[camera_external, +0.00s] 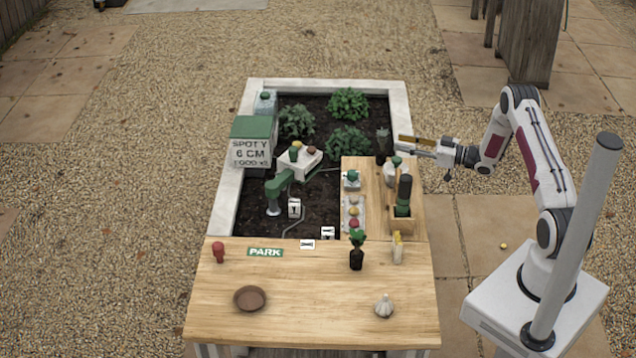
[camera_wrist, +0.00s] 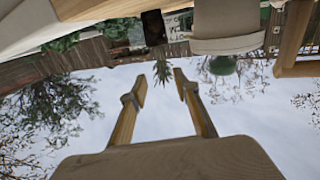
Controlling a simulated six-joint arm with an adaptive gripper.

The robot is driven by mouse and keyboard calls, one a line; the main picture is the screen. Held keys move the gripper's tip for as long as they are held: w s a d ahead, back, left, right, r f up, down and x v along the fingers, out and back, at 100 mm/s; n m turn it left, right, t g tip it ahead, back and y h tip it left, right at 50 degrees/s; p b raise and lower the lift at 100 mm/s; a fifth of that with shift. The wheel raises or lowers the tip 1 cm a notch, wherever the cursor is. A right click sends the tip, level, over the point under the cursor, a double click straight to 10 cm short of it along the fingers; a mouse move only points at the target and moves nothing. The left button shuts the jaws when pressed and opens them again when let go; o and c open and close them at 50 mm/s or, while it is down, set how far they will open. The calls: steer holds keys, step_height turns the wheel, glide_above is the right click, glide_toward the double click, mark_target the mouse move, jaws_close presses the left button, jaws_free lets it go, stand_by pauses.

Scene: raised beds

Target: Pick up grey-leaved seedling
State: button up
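The grey-leaved seedling (camera_external: 382,137) stands in a small dark pot at the back right of the wooden side board. In the wrist view, which looks upside down, its pot (camera_wrist: 153,28) is at the top and its grey-green leaves (camera_wrist: 162,71) hang into the space just beyond the fingertips. My gripper (camera_external: 397,143) is to the right of the seedling in the external view, with its fingers pointing left towards it. The two fingers (camera_wrist: 160,80) are apart with nothing held between them. Whether a finger touches the leaves cannot be told.
A white container with a green top (camera_external: 394,170) stands close in front, below my gripper. A wooden caddy (camera_external: 402,222) with a dark bottle is nearer. A greener potted seedling (camera_external: 357,250) is on the front table (camera_external: 310,325). Planted bushes (camera_external: 348,104) fill the bed's back.

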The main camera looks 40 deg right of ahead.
mark_target(379, 140)
steer(key=shift+x, duration=1.05)
steer(key=shift+a+x, duration=0.2)
steer(key=shift+x, duration=2.45)
steer(key=shift+s+r, duration=0.1)
jaws_close()
